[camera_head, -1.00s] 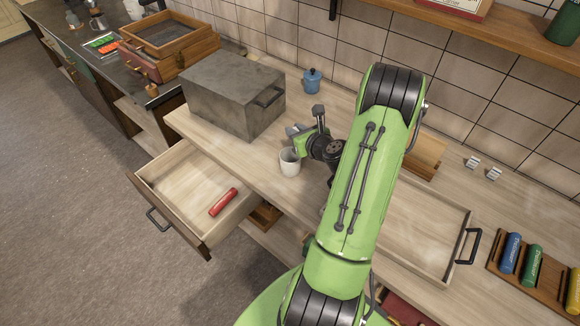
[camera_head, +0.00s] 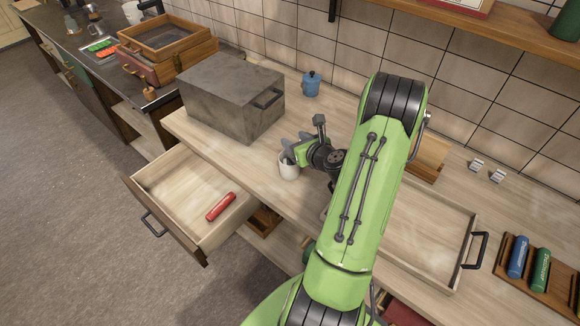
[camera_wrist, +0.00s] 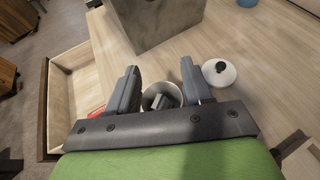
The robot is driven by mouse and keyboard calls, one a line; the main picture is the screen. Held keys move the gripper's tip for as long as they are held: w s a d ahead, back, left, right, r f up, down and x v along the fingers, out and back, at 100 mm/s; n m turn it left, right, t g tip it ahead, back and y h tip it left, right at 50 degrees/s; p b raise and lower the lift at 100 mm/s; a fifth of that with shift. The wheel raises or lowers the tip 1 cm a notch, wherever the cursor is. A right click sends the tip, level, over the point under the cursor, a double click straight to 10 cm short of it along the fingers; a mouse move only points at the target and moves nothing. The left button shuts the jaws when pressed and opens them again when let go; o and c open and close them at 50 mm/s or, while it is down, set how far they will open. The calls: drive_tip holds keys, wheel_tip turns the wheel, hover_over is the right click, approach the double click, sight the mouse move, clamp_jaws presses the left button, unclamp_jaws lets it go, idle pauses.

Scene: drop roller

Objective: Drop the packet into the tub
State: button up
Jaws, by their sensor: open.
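The white tub (camera_head: 288,169) stands upright on the wooden counter; its rim also shows in the wrist view (camera_wrist: 147,97). A small grey block, apparently the packet (camera_wrist: 164,101), shows inside the tub's mouth between my fingers. I cannot tell whether it rests on the bottom. My gripper (camera_head: 292,144) is over the tub. In the wrist view my gripper (camera_wrist: 159,70) has its fingers wide apart, one each side of the tub's mouth, touching nothing I can make out. A white lid with a black knob (camera_wrist: 219,75) lies on the counter right of the tub.
A grey stone-like box (camera_head: 232,95) stands behind left. An open drawer (camera_head: 165,180) holds a red cylinder (camera_head: 220,206). A blue pot (camera_head: 311,84) stands at the back. A wooden tray (camera_head: 430,245) and a rack of coloured cylinders (camera_head: 548,284) lie to the right.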

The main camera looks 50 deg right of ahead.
drive_tip(key=b+v, duration=0.7)
drive_tip(key=v, duration=0.8)
drive_tip(key=shift+b, duration=0.4)
drive_tip(key=shift+s+f, duration=0.1)
